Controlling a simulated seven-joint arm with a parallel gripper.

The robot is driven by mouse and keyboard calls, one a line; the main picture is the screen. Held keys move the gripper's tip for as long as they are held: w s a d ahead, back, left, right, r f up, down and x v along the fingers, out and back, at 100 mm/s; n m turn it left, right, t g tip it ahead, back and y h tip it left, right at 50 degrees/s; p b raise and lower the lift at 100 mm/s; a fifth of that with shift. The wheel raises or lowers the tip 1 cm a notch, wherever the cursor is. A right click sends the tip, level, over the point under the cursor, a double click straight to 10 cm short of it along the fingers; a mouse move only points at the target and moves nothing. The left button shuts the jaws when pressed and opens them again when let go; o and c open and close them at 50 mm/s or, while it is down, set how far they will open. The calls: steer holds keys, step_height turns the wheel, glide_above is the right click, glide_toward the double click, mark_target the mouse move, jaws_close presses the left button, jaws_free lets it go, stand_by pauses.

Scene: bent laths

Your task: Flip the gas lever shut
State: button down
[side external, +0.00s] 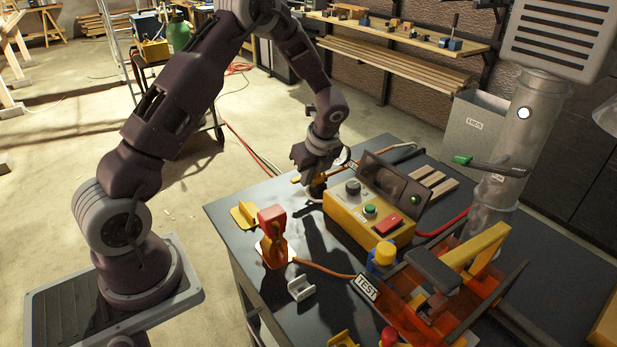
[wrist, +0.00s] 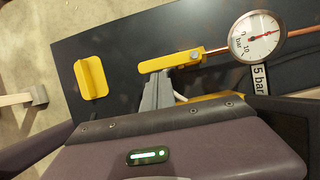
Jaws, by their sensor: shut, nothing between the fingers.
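The gas lever is a flat yellow handle (wrist: 172,60) beside the copper pipe (wrist: 222,48) in the wrist view. It lies roughly in line with the pipe, its rounded free end to the left and its bolted end to the right. In the side view a small part of the lever (side external: 296,181) shows left of my gripper. My gripper (wrist: 160,76) is shut and empty, its grey fingertips at the lower edge of the lever's middle. Whether they touch it I cannot tell. In the side view my gripper (side external: 317,190) points down over the bench's far side.
A round gauge (wrist: 257,38) and a "5 bar" tag (wrist: 262,80) are right of the lever. A yellow bracket (side external: 244,214) and red-topped tool (side external: 272,235) stand nearer. A yellow control box (side external: 365,218) is close to my gripper's right. A green-handled lever (side external: 490,166) is farther right.

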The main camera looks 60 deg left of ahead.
steer(key=a+m, duration=0.1)
steer(key=a+m+t, duration=0.1)
steer(key=m, duration=0.1)
steer(key=shift+s, duration=0.4)
steer(key=a+m, duration=0.1)
steer(key=m, duration=0.1)
steer(key=a+m+t+h, duration=0.1)
steer(key=m, duration=0.1)
steer(key=shift+t, duration=0.3)
steer(key=a+m, duration=0.1)
steer(key=m, duration=0.1)
steer(key=a+m+t+h, duration=0.1)
steer(key=m, duration=0.1)
steer(key=shift+w+a, duration=0.25)
steer(key=shift+w, duration=0.15)
steer(key=shift+w+a+m, duration=0.15)
steer(key=shift+w+m, duration=0.05)
steer(key=shift+m, duration=0.3)
steer(key=shift+w+a, duration=0.3)
steer(key=shift+a, duration=0.1)
